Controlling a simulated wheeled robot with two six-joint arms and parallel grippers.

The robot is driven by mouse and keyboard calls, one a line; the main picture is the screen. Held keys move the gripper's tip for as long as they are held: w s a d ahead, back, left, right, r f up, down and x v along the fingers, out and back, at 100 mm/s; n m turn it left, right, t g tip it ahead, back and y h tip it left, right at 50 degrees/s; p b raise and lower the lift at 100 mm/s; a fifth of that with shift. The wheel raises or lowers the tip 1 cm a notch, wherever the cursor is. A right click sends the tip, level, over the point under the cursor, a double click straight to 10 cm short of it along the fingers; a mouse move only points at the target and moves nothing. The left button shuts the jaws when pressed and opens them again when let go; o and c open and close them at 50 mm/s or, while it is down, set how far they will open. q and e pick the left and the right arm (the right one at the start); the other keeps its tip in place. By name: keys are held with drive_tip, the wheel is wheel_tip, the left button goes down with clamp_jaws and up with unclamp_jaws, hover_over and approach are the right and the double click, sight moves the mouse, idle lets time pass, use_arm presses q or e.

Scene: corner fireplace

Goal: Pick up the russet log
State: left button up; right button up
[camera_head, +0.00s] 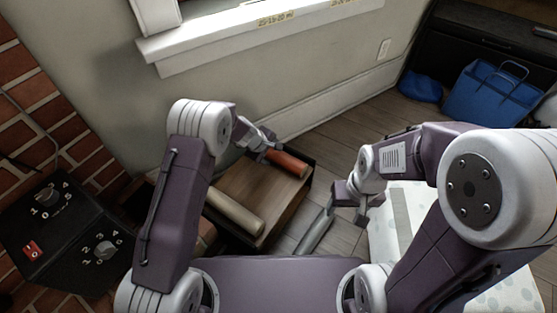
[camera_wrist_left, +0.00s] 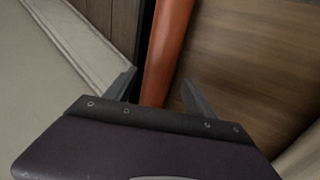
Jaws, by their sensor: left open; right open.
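The russet log (camera_head: 289,163) lies at the far side of a low wooden box (camera_head: 262,184), close to the wall side. My left gripper (camera_head: 264,148) is open at the left end of this log. In the left wrist view the russet log (camera_wrist_left: 168,40) runs between the two spread fingers of my left gripper (camera_wrist_left: 160,90). I cannot tell whether the fingers touch it. My right gripper (camera_head: 347,204) is open and empty, to the right of the box, apart from the russet log.
A pale tan log (camera_head: 234,212) lies at the near left of the box. A grey bar (camera_head: 315,232) is on the floor near my right gripper. A black control box (camera_head: 65,237) stands left by the brick. A blue bag (camera_head: 487,95) is at the back right.

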sight(274, 155)
use_arm(q)
drive_tip(key=b+x, duration=0.2)
drive_tip(key=x, duration=0.3)
drive_tip(key=shift+w+f, duration=0.1)
drive_tip(key=shift+f, duration=0.25)
drive_tip(key=shift+r, duration=0.1)
clamp_jaws()
